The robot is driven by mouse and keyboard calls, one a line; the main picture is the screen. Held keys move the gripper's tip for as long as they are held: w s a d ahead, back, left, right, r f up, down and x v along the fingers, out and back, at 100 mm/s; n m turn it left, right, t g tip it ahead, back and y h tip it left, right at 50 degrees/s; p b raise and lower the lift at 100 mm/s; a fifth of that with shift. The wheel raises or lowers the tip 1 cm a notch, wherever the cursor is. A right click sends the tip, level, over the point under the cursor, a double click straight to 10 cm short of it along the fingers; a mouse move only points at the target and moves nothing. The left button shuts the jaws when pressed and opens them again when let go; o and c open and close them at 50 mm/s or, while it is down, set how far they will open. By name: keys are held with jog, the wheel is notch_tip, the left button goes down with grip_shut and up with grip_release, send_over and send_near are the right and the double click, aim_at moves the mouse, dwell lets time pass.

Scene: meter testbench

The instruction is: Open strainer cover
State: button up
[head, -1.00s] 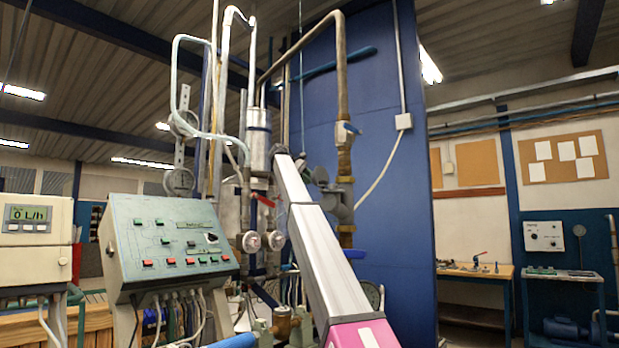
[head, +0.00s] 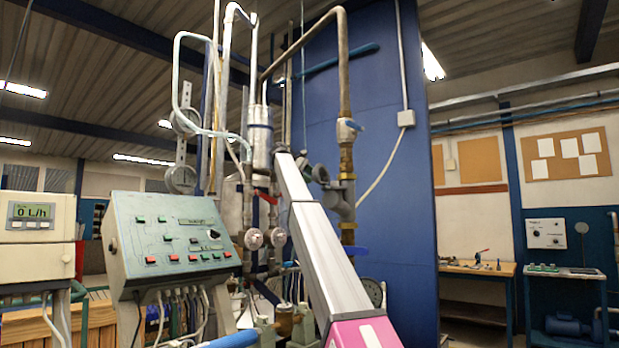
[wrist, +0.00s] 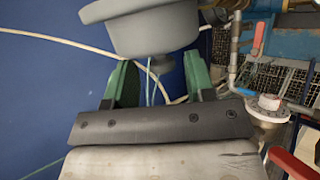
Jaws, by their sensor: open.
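A grey rounded body (wrist: 150,28), which looks like the strainer with its cover, fills the top of the wrist view. A small grey stub (wrist: 160,65) hangs from its underside. My gripper (wrist: 157,62) is open, with its two green fingers just below the body and the stub between them. I cannot tell whether the fingers touch anything. In the head view the grey strainer fitting (head: 338,204) sits on the vertical pipe against the blue panel.
A control console (head: 172,245) with buttons stands at left, beside a meter box (head: 38,235) reading 0 L/h. In the wrist view, a flanged pipe (wrist: 268,108) and a red handle (wrist: 292,168) lie at right.

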jog(key=v, duration=1)
jog(key=shift+a+r, duration=0.2)
jog(key=shift+a, duration=0.1)
